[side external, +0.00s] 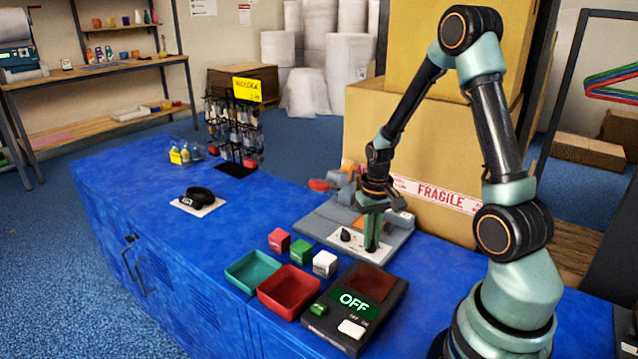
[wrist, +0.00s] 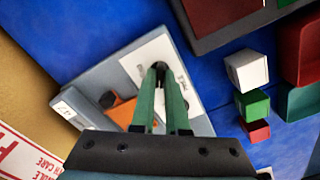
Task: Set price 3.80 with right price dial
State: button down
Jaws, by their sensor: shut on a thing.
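A grey price device (side external: 312,224) lies on the blue bench, with a white dial panel (side external: 334,240) on its front. The left dial (side external: 345,235) is black and uncovered in the side view. My gripper (side external: 372,246) points down at the right end of the panel, its green fingers shut on the right price dial. In the wrist view my gripper (wrist: 160,70) has its tips at the dark right price dial (wrist: 158,66), mostly hidden between them. I cannot read a set price.
A black scale (side external: 385,310) showing OFF stands in front. Red (side external: 279,240), green (side external: 301,251) and white (side external: 325,263) cubes sit beside teal (side external: 252,271) and red (side external: 288,291) trays. A large FRAGILE carton (side external: 430,150) stands close behind. Open bench lies left.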

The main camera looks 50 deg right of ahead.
jog(key=m, duration=0.4)
jog(key=shift+m, duration=0.3)
jog(key=m, duration=0.4)
jog(key=shift+m, duration=0.3)
jog(key=m, duration=0.4)
jog(key=shift+m, duration=1.9)
jog(key=c, duration=0.9)
grip_release()
jog(key=shift+r, duration=0.1)
notch_tip(320, 180, up, 12)
